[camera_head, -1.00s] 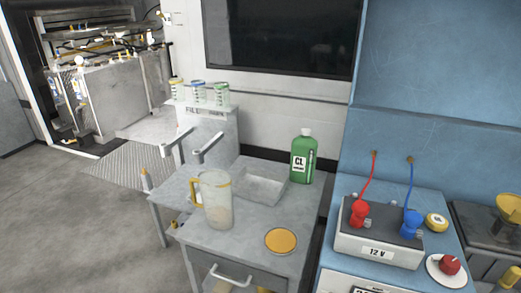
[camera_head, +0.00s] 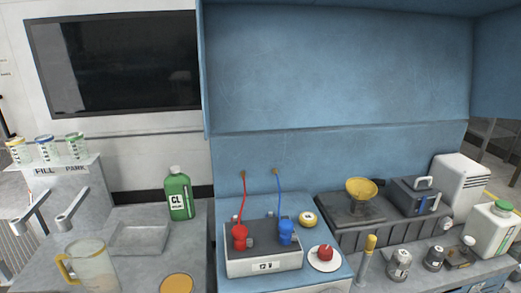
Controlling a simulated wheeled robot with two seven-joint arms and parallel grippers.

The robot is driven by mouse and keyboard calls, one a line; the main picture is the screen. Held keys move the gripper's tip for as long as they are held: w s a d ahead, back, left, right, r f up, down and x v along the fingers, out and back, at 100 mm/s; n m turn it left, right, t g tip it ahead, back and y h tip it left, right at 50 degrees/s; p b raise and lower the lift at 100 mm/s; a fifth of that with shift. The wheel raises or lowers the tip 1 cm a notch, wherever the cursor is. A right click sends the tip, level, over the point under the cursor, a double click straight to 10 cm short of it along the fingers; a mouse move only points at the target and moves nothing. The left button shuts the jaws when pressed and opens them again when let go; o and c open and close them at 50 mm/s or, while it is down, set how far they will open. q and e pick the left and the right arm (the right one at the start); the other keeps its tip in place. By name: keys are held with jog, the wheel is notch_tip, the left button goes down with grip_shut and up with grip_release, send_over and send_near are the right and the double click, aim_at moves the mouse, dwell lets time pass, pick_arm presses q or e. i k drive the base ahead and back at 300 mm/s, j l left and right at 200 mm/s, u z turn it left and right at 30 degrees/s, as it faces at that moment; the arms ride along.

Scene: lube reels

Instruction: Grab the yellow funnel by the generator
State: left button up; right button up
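A yellow funnel-shaped piece (camera_head: 361,187) stands on a dark flat-topped unit (camera_head: 340,207) on the right part of the bench. Its wide mouth faces up. A dark grey box with a top handle (camera_head: 414,195) sits just to its right. Behind that is a white vented unit (camera_head: 461,180); I cannot tell which of these is the generator. Nothing touches the funnel from above. Neither of my grippers is in view.
A 12 V battery box (camera_head: 263,261) with red and blue clamps stands left of the funnel. Left are a green CL bottle (camera_head: 179,193), a tray (camera_head: 138,239) and a clear jug (camera_head: 88,269). A yellow-topped post (camera_head: 368,256) and small jars (camera_head: 400,264) stand in front.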

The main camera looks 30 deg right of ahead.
aim_at(359, 196)
jog(key=z, duration=1.65)
jog(key=i+l, duration=0.1)
jog(key=l, duration=0.15)
jog(key=i+l+u, duration=0.15)
jog(key=k+l, duration=0.05)
